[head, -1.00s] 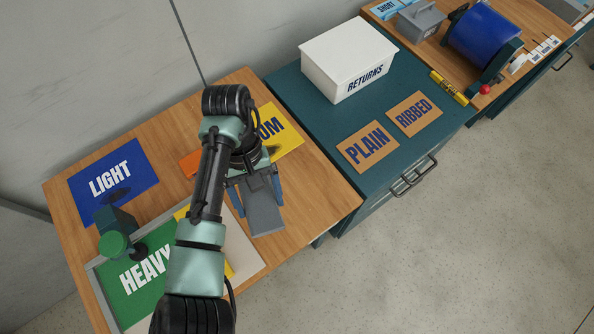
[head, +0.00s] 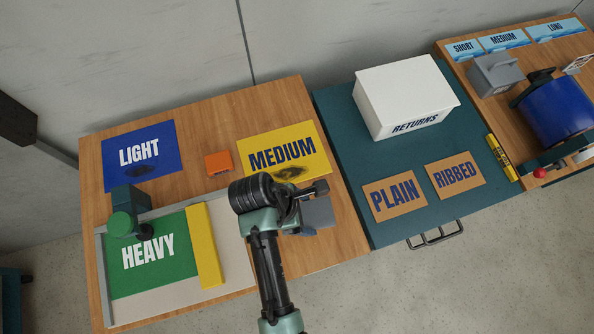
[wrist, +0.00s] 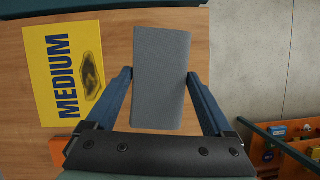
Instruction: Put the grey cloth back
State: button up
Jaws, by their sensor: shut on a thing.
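The grey cloth (wrist: 162,75) is a flat grey rectangle between the blue fingers of my gripper (wrist: 161,76) in the wrist view. My gripper is shut on it. In the head view the cloth (head: 318,212) shows only in part, as my wrist covers its left side. It is over the right part of the wooden bench, just below the yellow MEDIUM mat (head: 312,140). The mat bears a dark smudge and no cloth. How high the cloth is above the bench I cannot tell.
The blue LIGHT mat (head: 165,172), an orange block (head: 218,162), the green HEAVY mat (head: 170,265) and a yellow bar (head: 205,245) lie on the bench. A green-topped tool (head: 122,222) stands at left. The teal cabinet holds a white RETURNS box (head: 405,90) and PLAIN and RIBBED cards.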

jog(key=shift+s+a+f+n+t, duration=0.15)
jog(key=shift+s+a+f+n, duration=0.15)
jog(key=shift+s+a, duration=0.2)
jog(key=shift+s+a+f+n+t, duration=0.2)
jog(key=shift+s+a+n, duration=0.1)
jog(key=shift+s+a, duration=0.2)
notch_tip(320, 180, down, 5)
jog(key=shift+f, duration=2.45)
